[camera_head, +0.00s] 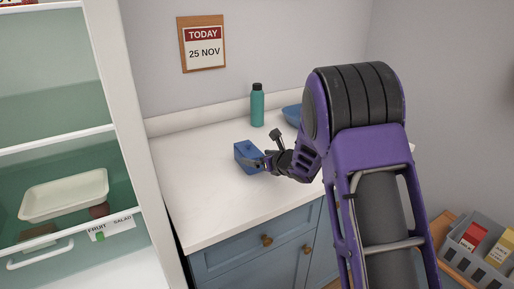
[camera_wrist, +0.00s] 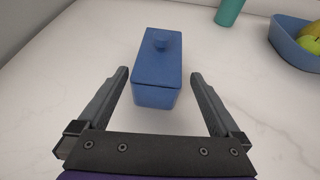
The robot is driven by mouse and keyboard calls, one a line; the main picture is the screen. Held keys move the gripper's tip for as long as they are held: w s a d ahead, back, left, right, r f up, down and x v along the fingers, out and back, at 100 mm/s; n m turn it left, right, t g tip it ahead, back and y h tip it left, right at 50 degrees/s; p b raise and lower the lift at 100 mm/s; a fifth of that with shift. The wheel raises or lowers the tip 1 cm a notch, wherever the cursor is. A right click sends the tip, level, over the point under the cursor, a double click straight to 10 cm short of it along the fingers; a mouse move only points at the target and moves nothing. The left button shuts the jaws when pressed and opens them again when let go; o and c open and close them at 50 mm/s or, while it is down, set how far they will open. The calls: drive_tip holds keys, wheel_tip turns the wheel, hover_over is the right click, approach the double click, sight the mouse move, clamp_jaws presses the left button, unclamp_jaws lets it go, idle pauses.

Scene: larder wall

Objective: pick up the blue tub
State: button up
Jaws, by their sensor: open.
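The blue tub (camera_head: 245,154) is a small rectangular box with a lid and a round knob. It stands upright on the white counter. In the wrist view the blue tub (camera_wrist: 157,72) is straight ahead, its near end between the tips of my open fingers, with a gap on each side. My gripper (camera_head: 263,157) is at the tub's right side in the head view, and the fingers also show in the wrist view (camera_wrist: 160,78). Part of the tub is hidden behind a finger in the head view.
A teal bottle (camera_head: 257,106) stands behind the tub. A blue bowl (camera_wrist: 284,40) with fruit is to the right, partly hidden by my arm in the head view. A shelf unit with a white tray (camera_head: 64,195) is at the left. The counter's front left (camera_head: 200,215) is clear.

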drive_tip(key=shift+x, duration=1.5)
drive_tip(key=shift+w+r, duration=0.1)
drive_tip(key=shift+c, duration=0.3)
drive_tip(key=shift+r, duration=0.1)
clamp_jaws()
